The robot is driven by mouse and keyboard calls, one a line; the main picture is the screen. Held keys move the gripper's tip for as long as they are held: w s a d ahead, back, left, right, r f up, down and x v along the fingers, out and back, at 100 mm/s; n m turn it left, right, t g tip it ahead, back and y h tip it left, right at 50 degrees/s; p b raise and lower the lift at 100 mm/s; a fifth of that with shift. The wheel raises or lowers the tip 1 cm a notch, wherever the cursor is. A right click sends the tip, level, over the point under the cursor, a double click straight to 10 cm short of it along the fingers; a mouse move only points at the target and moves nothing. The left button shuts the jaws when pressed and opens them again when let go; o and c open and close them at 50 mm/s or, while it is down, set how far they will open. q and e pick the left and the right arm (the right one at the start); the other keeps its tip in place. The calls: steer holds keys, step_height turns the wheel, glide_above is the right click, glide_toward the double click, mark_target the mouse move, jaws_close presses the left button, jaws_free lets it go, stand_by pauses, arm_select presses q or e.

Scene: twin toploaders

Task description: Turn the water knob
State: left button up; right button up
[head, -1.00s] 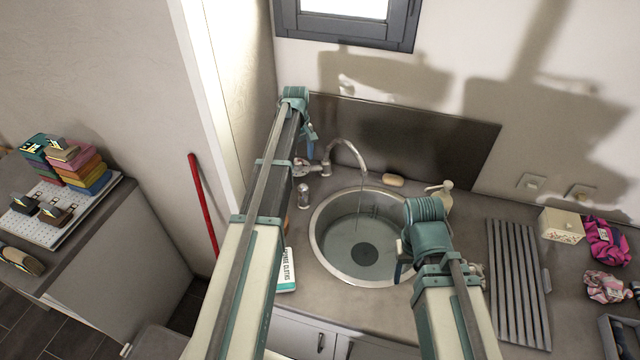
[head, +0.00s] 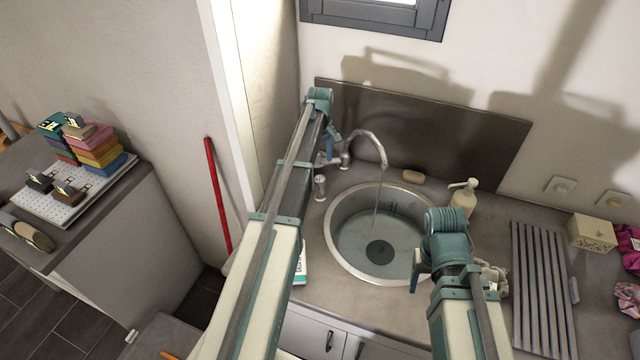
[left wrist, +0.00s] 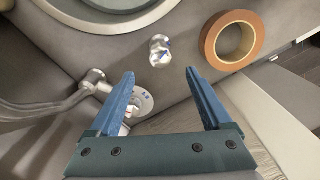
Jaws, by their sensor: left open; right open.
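The chrome faucet (head: 370,135) stands behind the round sink (head: 335,250), with a thin stream of water falling from its spout. A short chrome knob (head: 319,187) stands on the counter left of the sink; it shows a blue mark in the left wrist view (left wrist: 159,51). A round chrome fitting (left wrist: 143,101) with red and blue marks sits at the faucet's foot. My left gripper (head: 330,150) is open over this fitting, its blue fingers (left wrist: 164,88) either side, partly hiding it; contact cannot be told. My right gripper (head: 415,272) is open and empty over the sink's right edge.
A soap bar (head: 412,176) and a pump bottle (head: 464,197) stand behind the sink. A ribbed drying rack (head: 540,290) lies to the right. A brown tape-like ring (left wrist: 231,40) lies near the knob. A dark backsplash (head: 440,135) closes off the rear.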

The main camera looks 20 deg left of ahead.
mark_target(320, 178)
arm_select(q)
step_height(320, 178, down, 8)
steer(key=b, duration=0.7)
jaws_close()
steer(key=shift+m, duration=1.7)
jaws_free()
steer(key=shift+r, duration=0.1)
